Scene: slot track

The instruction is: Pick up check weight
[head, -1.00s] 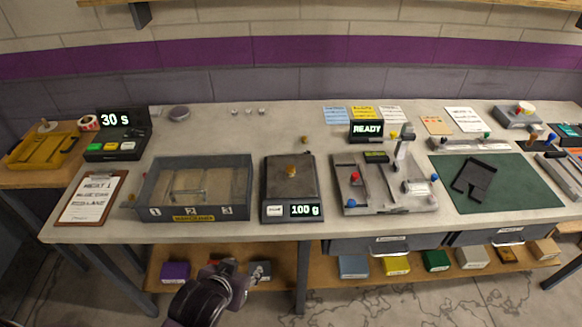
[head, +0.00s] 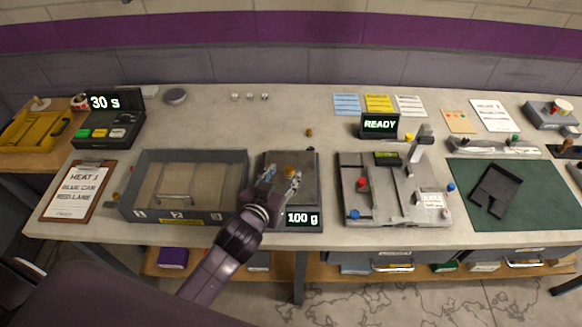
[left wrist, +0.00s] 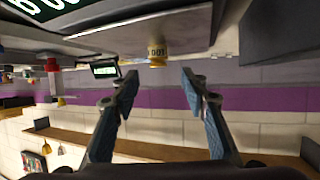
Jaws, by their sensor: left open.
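The check weight (head: 289,169) is a small brass piece standing on the dark pan of the scale (head: 307,186), whose display reads 100 g. In the left wrist view, which looks upside down, the weight (left wrist: 157,53) shows a label like "100". My left gripper (head: 282,176) is over the front of the pan. Its fingers are open, with the weight just beyond the tips and roughly in line with the gap between them. The open fingers (left wrist: 160,80) hold nothing. My right gripper is out of view.
A divided grey bin (head: 233,214) stands left of the scale. Another small brass piece (head: 309,132) is behind the scale. The bench behind the bin is mostly clear.

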